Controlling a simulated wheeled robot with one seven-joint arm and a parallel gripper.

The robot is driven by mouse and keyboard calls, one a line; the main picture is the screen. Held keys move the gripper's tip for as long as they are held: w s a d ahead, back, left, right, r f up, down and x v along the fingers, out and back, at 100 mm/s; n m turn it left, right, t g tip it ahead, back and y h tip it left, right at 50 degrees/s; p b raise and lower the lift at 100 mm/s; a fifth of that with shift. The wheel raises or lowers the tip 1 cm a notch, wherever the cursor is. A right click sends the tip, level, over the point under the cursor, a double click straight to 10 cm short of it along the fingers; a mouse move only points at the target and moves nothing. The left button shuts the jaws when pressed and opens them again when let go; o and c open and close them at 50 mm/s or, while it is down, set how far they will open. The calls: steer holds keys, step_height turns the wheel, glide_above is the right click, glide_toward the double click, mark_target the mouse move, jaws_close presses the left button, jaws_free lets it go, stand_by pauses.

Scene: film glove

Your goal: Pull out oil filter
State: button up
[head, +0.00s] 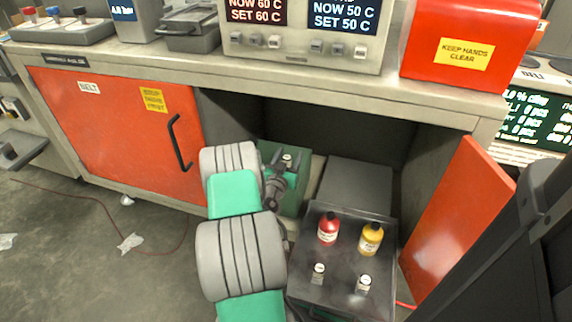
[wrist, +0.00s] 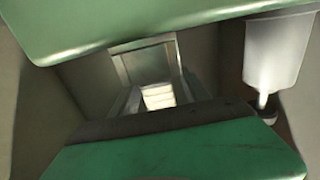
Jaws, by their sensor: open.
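My gripper (head: 277,190) is open and reaches into the open cabinet bay, beside a green machine housing (head: 293,200). The arm hides part of that housing. In the wrist view, a green surface (wrist: 180,145) with a dark edge fills the bottom and another green surface (wrist: 150,25) the top. Between them a pale ribbed piece (wrist: 158,96) sits at the back of a metal-framed recess (wrist: 140,62). It may be the oil filter, but I cannot be sure. A translucent cup (wrist: 280,50) with a narrow spout is at the right. Nothing shows held.
A dark cart or box top (head: 335,255) carries a red bottle (head: 328,229), a yellow bottle (head: 370,238) and two small vials. A grey box (head: 357,185) stands behind it. The red right door (head: 458,220) is open; the left door (head: 115,130) is shut.

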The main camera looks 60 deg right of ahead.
steer(key=shift+d, duration=0.2)
jaws_close()
stand_by(0.5)
